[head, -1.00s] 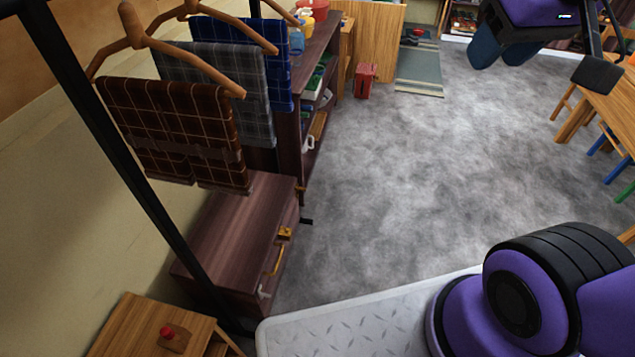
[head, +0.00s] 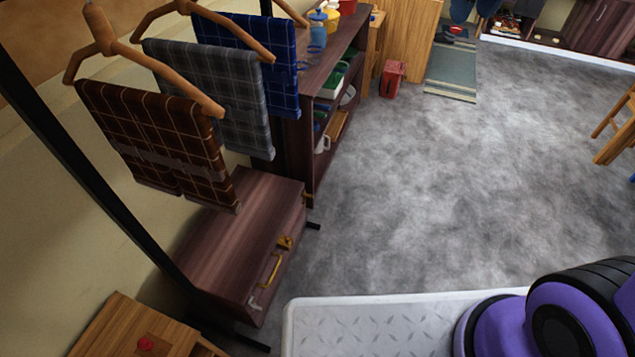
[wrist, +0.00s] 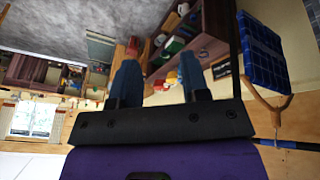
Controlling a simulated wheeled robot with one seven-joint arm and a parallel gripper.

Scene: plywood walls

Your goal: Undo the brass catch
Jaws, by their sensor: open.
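The brass catch (head: 285,242) sits on the upper front edge of a dark wooden chest (head: 235,225), at the lower left of the head view. A brass bar handle (head: 271,270) is on the chest's front face beside it. The chest lid looks closed. The catch is too small to tell how its parts sit. My gripper (wrist: 160,75) is open and empty in the wrist view, its two blue fingers apart. The wrist view does not show the catch.
A rack with checked cloths on wooden hangers (head: 155,140) overhangs the chest's back. A dark shelf (head: 318,100) stands behind it. A small wooden table with a red knob (head: 145,344) is in front. Grey floor (head: 430,190) is clear to the right.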

